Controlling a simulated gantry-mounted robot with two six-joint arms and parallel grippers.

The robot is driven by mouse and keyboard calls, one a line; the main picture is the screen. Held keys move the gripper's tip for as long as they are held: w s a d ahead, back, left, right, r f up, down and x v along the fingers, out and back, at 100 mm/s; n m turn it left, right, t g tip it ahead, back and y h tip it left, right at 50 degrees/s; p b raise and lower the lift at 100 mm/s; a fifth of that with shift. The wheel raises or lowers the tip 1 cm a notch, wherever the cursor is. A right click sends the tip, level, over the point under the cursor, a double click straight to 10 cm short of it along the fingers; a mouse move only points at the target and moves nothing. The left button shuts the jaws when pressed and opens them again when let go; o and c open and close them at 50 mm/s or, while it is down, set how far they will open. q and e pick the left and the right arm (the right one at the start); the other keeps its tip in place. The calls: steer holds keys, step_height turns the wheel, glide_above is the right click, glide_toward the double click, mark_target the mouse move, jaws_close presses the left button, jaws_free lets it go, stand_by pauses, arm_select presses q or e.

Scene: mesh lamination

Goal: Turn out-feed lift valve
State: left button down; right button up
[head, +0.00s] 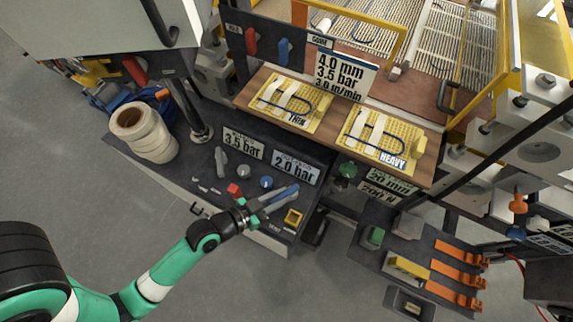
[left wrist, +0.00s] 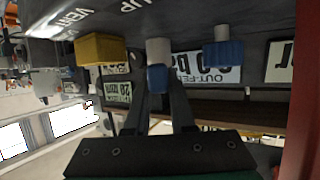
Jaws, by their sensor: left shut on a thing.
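The out-feed lift valve shows in the left wrist view as a grey stem with a blue handle (left wrist: 157,77), on a dark panel with the words UP and VENT. My left gripper (head: 284,197) is over the right part of the control console in the head view. In the left wrist view its two dark fingers (left wrist: 160,98) stand on either side of the blue handle, shut on it. In the head view the fingers largely hide the valve. My right gripper is not in view.
A yellow knob (head: 292,217) and a blue knob (head: 267,182) flank the gripper closely. A red knob (head: 234,189) sits to its left. Displays reading 3.5 bar (head: 243,146) and 2.0 bar (head: 295,168) stand behind. A white tape roll (head: 143,134) stands at the left.

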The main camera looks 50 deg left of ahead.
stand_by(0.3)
arm_select(q)
steer(key=c, duration=0.8)
jaws_free()
steer(key=shift+o, duration=0.2)
